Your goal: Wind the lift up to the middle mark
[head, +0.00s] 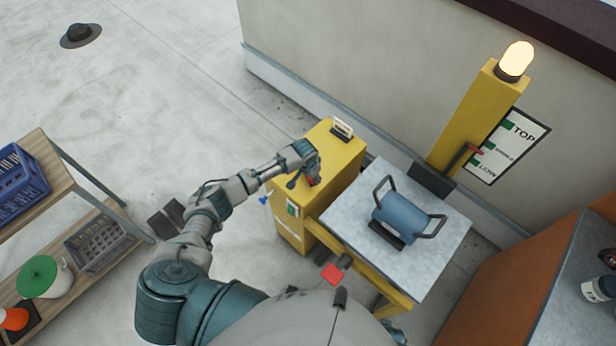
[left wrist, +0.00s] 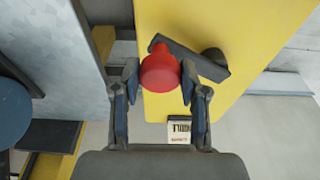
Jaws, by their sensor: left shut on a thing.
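The yellow lift has a grey metal platform (head: 350,218) carrying a blue cylindrical unit (head: 402,217) with dark handles. On the yellow crank box (head: 283,222), my left gripper (head: 309,178) is shut on the crank's red knob. In the left wrist view the red knob (left wrist: 160,73) sits between the fingertips, at the end of the dark crank arm (left wrist: 200,58). A red-tipped pointer (head: 476,150) on the yellow mast lies beside the wall sign (head: 518,142), near the LOW and middle marks. I cannot tell its exact level. My right gripper is out of view.
A lit lamp (head: 516,60) tops the mast. A wooden shelf (head: 110,236) with crates stands left, and an orange cabinet (head: 513,295) right. The floor behind the shelf is mostly clear.

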